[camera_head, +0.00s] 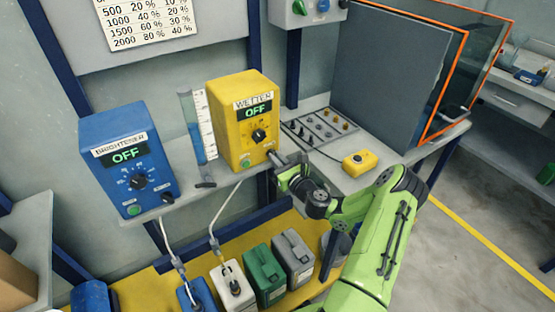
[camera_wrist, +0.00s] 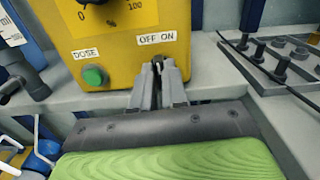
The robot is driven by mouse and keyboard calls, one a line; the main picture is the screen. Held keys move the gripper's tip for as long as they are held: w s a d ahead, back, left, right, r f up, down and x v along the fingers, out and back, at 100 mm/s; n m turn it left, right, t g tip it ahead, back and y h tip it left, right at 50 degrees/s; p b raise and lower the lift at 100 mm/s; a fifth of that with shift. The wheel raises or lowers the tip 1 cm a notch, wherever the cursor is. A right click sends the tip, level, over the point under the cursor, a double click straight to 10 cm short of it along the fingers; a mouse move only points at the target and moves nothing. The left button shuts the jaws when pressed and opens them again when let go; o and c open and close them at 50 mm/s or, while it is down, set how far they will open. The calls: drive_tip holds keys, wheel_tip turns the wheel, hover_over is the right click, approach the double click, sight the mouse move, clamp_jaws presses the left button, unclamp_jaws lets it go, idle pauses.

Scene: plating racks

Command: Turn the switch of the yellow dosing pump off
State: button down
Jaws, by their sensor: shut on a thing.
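The yellow dosing pump (camera_head: 245,105) stands on the grey shelf, labelled WETTER, and its green display reads OFF. In the wrist view the pump's front (camera_wrist: 105,52) fills the upper part. A switch (camera_wrist: 158,62) sits below its OFF and ON labels, mostly hidden by my gripper's fingers. My gripper (camera_wrist: 158,78) is shut on the switch at the pump's lower right. In the head view my gripper (camera_head: 276,158) reaches the pump's lower right corner from the right. Which way the switch lever leans cannot be made out.
A blue pump (camera_head: 128,160) labelled BRIGHTENER, also reading OFF, stands at the left. A measuring cylinder (camera_head: 196,125) stands between the pumps. A rack of small parts (camera_head: 318,127) and a yellow button box (camera_head: 360,163) lie on the bench at the right. Several canisters (camera_head: 263,275) stand below.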

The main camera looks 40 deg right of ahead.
drive_tip(key=n+b, duration=0.1)
drive_tip(key=n, duration=0.5)
drive_tip(key=shift+a+f+b, duration=0.15)
drive_tip(key=shift+b, duration=0.25)
drive_tip(key=shift+n, duration=0.3)
drive_tip(key=c, duration=1.2)
unclamp_jaws()
drive_tip(key=shift+o, duration=0.2)
drive_tip(key=shift+s, duration=0.1)
drive_tip(key=s+a+p, duration=0.1)
drive_tip(key=s, duration=1.4)
drive_tip(key=shift+s, duration=0.3)
